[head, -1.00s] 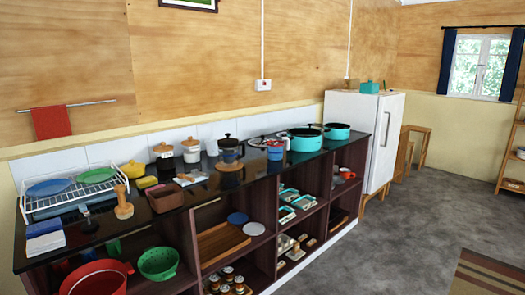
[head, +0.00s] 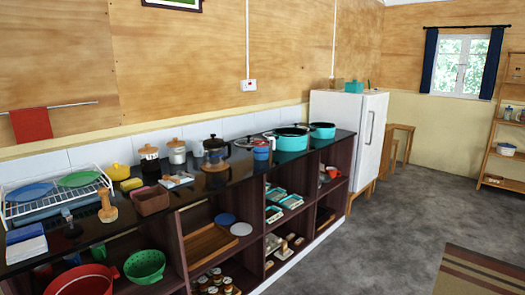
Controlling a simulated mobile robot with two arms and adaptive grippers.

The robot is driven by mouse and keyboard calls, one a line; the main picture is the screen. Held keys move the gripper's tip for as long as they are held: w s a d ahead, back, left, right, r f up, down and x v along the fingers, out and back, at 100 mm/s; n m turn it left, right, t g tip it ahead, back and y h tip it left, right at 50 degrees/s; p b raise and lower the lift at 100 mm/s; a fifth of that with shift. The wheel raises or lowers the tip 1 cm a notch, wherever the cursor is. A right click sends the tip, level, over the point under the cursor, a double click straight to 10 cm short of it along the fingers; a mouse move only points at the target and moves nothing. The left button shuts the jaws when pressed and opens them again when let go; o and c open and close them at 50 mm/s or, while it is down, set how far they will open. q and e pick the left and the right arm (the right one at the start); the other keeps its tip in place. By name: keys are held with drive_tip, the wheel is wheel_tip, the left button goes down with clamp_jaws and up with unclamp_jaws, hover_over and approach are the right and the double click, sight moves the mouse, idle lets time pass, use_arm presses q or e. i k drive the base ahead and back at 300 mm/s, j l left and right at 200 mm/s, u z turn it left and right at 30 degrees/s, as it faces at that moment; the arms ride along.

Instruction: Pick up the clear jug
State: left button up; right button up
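A glass jug-like vessel with a black lid and dark lower part (head: 215,152) stands upright on the black countertop (head: 205,183), near the wall. It looks like a coffee press; I cannot tell for sure whether it is the clear jug, and I make out no other clear jug. Two lidded canisters, one with a black label (head: 149,158) and one white with a wooden lid (head: 177,152), stand left of it. A blue pot-like container (head: 261,150) stands to its right. Neither of my grippers is in view.
A dish rack (head: 45,212) with plates, a brown box (head: 151,201) and turquoise pots (head: 291,140) crowd the counter. Open shelves below hold a red colander (head: 82,280), a green colander (head: 145,265) and trays. A white fridge (head: 347,135) stands beyond.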

sight(261, 143)
drive_tip(key=i+l+u, duration=0.25)
drive_tip(key=i+l, duration=0.25)
drive_tip(key=i, duration=0.25)
drive_tip(key=i+l+u, duration=0.2)
drive_tip(key=i+l, duration=0.4)
drive_tip(key=i, duration=0.05)
